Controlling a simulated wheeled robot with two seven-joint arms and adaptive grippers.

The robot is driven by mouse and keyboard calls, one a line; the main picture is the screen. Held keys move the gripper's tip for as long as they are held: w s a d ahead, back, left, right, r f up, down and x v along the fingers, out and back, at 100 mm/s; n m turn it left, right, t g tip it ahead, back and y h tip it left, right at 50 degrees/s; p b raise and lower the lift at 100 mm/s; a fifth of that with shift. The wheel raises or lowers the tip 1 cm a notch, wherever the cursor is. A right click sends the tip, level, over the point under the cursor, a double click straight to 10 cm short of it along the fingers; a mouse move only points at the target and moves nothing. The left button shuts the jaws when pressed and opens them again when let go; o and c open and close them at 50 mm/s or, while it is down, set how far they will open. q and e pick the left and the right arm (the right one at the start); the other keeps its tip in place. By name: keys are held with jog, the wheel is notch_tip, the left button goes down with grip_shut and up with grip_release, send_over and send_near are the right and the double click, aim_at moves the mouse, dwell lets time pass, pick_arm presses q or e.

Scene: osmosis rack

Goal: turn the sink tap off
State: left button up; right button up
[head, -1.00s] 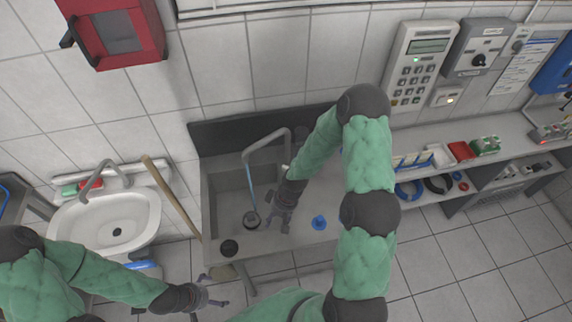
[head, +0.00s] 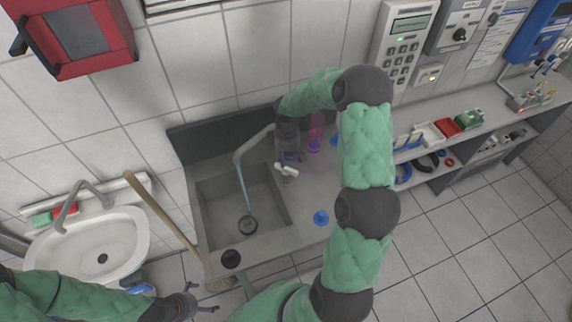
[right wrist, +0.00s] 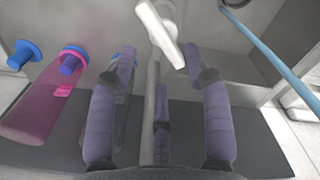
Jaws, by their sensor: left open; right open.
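The metal sink (head: 196,200) has a grey spout (head: 238,160) with a blue stream of water (head: 243,190) falling to the drain. The white tap handle (head: 287,169) stands right of the spout. In the right wrist view the handle (right wrist: 160,32) lies just beyond and between my fingertips, and the water stream (right wrist: 270,55) is at right. My right gripper (head: 290,155) is open behind the handle, its fingers partly hidden by it in the head view. In the right wrist view its fingers (right wrist: 158,62) are spread and hold nothing; contact with the handle cannot be told. My left gripper (head: 203,299) is open and empty, low at the front.
A pink bottle (right wrist: 35,110) with a blue cap stands beside my right gripper. A blue stopper (head: 321,217) and a black disc (head: 231,259) lie on the counter. A wooden broom handle (head: 160,210) leans left of the sink. A white washbasin (head: 130,235) is further left.

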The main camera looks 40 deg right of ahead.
aim_at(286, 169)
jog(key=shift+f, duration=2.7)
jog(key=shift+c, duration=0.3)
grip_shut()
